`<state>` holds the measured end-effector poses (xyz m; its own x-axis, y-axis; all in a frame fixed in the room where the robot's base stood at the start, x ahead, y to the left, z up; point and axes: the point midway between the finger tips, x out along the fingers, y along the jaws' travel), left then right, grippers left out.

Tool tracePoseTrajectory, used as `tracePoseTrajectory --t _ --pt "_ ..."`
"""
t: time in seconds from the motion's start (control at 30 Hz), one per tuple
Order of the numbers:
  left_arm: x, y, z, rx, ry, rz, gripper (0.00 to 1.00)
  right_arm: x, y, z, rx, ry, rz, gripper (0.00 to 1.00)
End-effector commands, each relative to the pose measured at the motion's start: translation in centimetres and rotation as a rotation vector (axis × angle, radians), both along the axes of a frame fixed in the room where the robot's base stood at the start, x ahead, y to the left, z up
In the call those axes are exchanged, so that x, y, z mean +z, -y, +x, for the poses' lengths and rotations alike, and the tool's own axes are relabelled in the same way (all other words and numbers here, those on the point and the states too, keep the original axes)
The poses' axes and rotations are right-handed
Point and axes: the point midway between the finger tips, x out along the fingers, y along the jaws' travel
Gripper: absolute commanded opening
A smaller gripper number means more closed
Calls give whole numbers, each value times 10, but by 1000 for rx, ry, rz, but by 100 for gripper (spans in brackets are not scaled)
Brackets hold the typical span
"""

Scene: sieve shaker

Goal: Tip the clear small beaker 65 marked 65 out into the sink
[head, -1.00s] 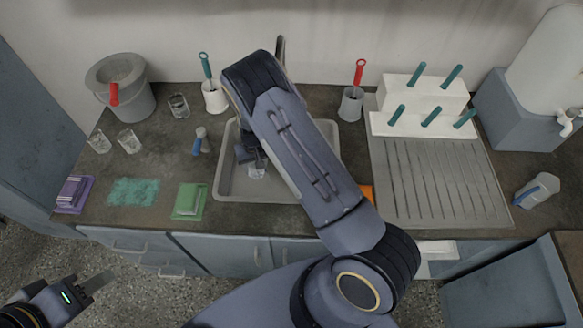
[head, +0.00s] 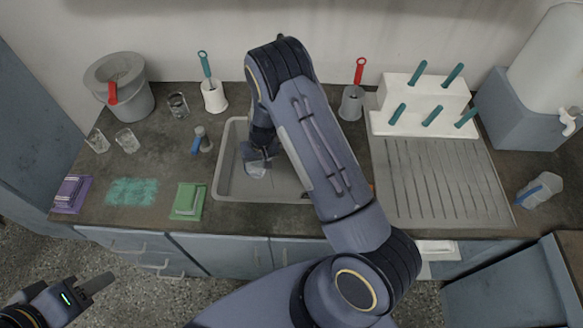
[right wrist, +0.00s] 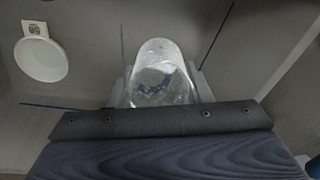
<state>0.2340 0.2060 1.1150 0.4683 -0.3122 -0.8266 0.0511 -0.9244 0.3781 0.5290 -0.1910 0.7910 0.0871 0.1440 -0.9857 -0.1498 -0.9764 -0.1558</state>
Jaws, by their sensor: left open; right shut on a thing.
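My right gripper (head: 258,160) is over the left part of the sink (head: 228,188) and shut on a clear small beaker (head: 256,169). In the right wrist view the beaker (right wrist: 160,75) sits between the fingers and looks tilted. I cannot read a mark on it, and my right arm hides part of the sink. My left gripper (head: 100,285) is open and empty at the lower left, in front of the counter.
Clear glasses (head: 127,140) and a grey bucket (head: 122,90) stand at the left. A green sponge (head: 188,201) lies left of the sink. A ribbed drainboard (head: 440,180) and a white peg rack (head: 425,105) are at the right. A jug (head: 540,190) lies at the far right.

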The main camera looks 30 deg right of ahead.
Motion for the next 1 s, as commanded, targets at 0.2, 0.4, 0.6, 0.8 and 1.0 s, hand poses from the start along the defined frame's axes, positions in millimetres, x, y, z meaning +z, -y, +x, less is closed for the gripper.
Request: tracePoseTrajectory --t 0.2,0.4,0.6,0.8,1.0 --pt "-5 0 0 0 0 0 41 0 2 -1 -2 13 20 17" --pt "-9 0 0 0 0 0 41 0 4 -2 -3 23 40 17" --pt "-13 0 0 0 0 0 41 2 5 -3 -2 35 59 17" --pt "-17 0 0 0 0 0 41 2 7 -4 -2 48 77 17" --pt "-23 0 0 0 0 0 41 3 8 -5 -2 58 96 17"
